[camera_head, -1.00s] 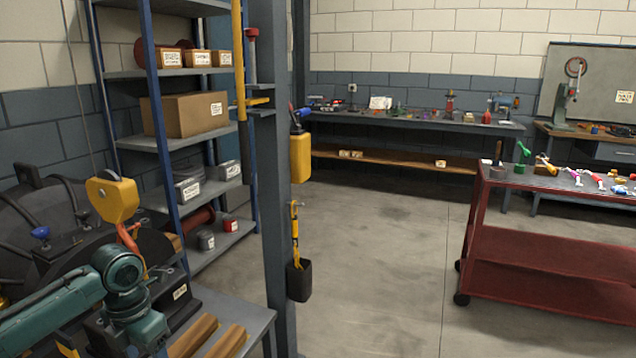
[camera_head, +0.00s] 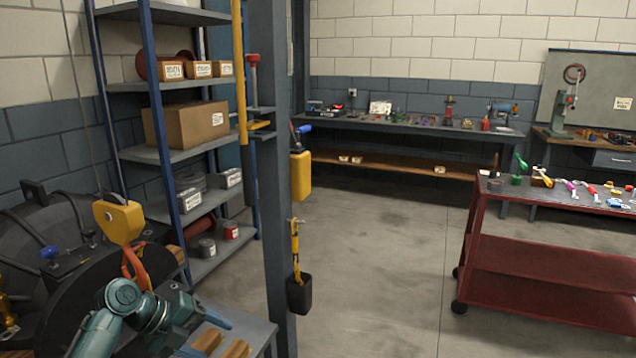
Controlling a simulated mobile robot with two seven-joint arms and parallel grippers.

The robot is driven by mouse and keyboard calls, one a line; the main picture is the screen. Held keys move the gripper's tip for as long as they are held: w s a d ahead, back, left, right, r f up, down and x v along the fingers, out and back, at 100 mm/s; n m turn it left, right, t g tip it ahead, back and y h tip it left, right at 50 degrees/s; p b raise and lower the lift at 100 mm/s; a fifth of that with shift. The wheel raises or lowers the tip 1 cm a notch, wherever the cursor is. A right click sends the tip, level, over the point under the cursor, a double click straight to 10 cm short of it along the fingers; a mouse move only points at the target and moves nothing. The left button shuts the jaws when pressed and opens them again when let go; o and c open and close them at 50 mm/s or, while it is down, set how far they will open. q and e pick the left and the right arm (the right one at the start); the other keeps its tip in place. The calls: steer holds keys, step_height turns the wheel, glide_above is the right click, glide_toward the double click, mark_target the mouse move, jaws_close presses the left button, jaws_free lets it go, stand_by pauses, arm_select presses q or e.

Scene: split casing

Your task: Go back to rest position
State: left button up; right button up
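My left arm comes in at the lower left. Its gripper (camera_head: 208,335) points right over the bench, with two blue fingers apart and nothing visible held between them. My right gripper is out of view. The large dark casing (camera_head: 75,310) stands at the left, partly hidden by my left arm. A yellow hoist block (camera_head: 119,221) hangs on a cable over it, with an orange hook or sling (camera_head: 134,264) below.
A grey bench (camera_head: 255,337) with wooden blocks (camera_head: 236,349) lies under my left gripper. A post (camera_head: 277,200) stands beside it, and a shelf rack (camera_head: 172,155) behind. A red cart (camera_head: 540,255) with tools stands at the right. The middle floor is clear.

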arm_select(q)
steer(key=w+a+r+n+t+y, duration=0.2)
steer(key=w+a+n+t+y, duration=0.5)
steer(key=n, duration=0.7)
steer(key=w+a+r+n+t+y, duration=0.3)
steer(key=w+a+r+n+t, duration=0.3)
steer(key=r+n, duration=0.6)
steer(key=s+d+f+g+h, duration=0.2)
steer(key=s+d+f, duration=0.4)
steer(key=s+f, duration=0.4)
steer(key=s+d+f+g+h, duration=0.1)
steer(key=s+d+f+h, duration=0.1)
steer(key=s+d+f, duration=0.75)
steer(key=s+d+f+g, duration=0.1)
steer(key=s+f, duration=0.3)
steer(key=s, duration=0.6)
steer(key=s+d+f+n+g+h, duration=0.1)
steer(key=s+d+f, duration=0.3)
steer(key=s, duration=0.6)
steer(key=shift+g+h, duration=0.3)
steer(key=shift+g, duration=0.3)
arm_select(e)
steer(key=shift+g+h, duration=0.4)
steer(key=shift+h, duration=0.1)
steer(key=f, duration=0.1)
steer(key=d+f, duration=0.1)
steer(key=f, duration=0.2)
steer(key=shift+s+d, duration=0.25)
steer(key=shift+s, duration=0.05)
